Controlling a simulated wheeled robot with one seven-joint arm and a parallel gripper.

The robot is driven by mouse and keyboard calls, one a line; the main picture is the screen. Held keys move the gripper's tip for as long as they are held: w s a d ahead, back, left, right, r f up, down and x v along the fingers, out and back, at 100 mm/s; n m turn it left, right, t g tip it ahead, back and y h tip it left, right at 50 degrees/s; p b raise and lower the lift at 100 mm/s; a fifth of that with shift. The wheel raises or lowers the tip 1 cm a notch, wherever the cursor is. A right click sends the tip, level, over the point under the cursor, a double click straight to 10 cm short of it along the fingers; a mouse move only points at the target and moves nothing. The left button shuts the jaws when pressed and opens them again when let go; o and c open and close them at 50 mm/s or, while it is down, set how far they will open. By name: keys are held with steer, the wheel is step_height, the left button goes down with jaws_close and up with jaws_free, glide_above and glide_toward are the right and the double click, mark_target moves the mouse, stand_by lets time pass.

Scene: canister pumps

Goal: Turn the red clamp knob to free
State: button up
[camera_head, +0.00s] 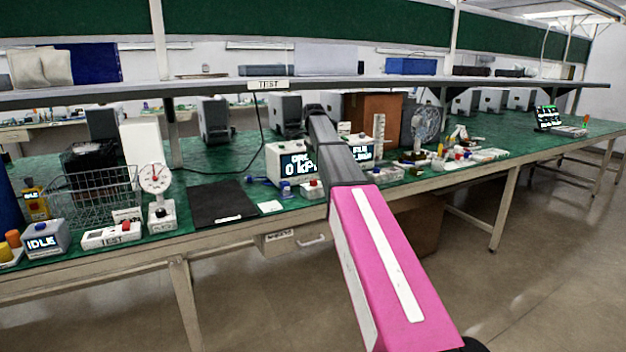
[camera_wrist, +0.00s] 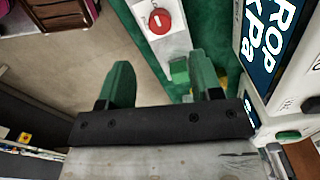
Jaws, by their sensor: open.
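A round red knob (camera_wrist: 160,21) with a small pale mark sits on a white block at the top of the wrist view. In the head view a red knob (camera_head: 312,184) on a white base stands in front of the pressure display box (camera_head: 282,165); it looks like the same one. My gripper (camera_wrist: 160,75) has two green fingers, spread apart with nothing between them. The knob lies beyond the fingertips, apart from them. In the head view my arm hides the gripper. Which way the knob is set cannot be told.
The display (camera_wrist: 270,40) stands close to the right of my fingers in the wrist view. A small green block (camera_wrist: 180,70) lies near the right finger. A wire basket (camera_head: 95,195), a dial gauge (camera_head: 156,180) and a black mat (camera_head: 222,203) are on the bench to the left.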

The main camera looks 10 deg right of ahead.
mark_target(313, 180)
step_height(313, 180, down, 9)
steer(key=shift+f, duration=0.15)
stand_by(0.4)
steer(key=c, duration=0.9)
